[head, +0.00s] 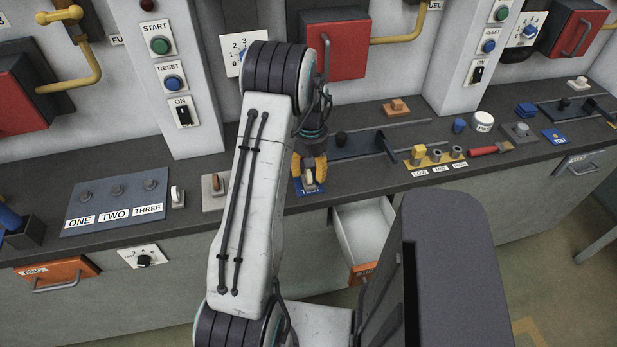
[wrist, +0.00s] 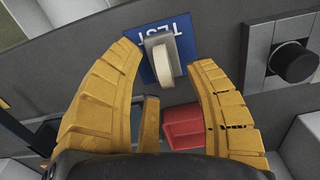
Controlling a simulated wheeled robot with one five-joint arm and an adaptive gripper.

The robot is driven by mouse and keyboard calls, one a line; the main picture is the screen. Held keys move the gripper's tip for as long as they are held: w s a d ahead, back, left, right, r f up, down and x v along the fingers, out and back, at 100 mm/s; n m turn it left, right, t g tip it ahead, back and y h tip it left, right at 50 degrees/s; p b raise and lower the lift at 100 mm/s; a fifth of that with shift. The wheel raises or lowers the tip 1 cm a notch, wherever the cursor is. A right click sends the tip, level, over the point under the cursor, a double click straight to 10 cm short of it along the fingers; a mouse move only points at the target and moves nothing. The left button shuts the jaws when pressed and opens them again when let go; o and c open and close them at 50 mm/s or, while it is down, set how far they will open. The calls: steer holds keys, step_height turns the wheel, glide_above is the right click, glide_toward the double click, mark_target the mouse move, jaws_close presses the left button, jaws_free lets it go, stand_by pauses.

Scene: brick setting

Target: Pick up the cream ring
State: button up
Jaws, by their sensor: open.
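A cream rounded piece (wrist: 166,66), which I take for the cream ring, rests on the blue TEST plate (wrist: 191,32). In the wrist view it lies between and slightly beyond my fingertips, showing mostly its narrow edge, so I cannot see a hole. My gripper (wrist: 166,55) is open, with a yellow finger on each side of it and visible gaps. In the head view my gripper (head: 309,168) points down over the TEST plate (head: 311,190) near the counter's front edge, and the cream piece (head: 310,178) partly shows between the fingers.
An open drawer (head: 362,232) juts out below the counter.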

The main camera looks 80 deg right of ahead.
steer(key=shift+f, duration=0.35)
steer(key=shift+c, duration=0.2)
jaws_close()
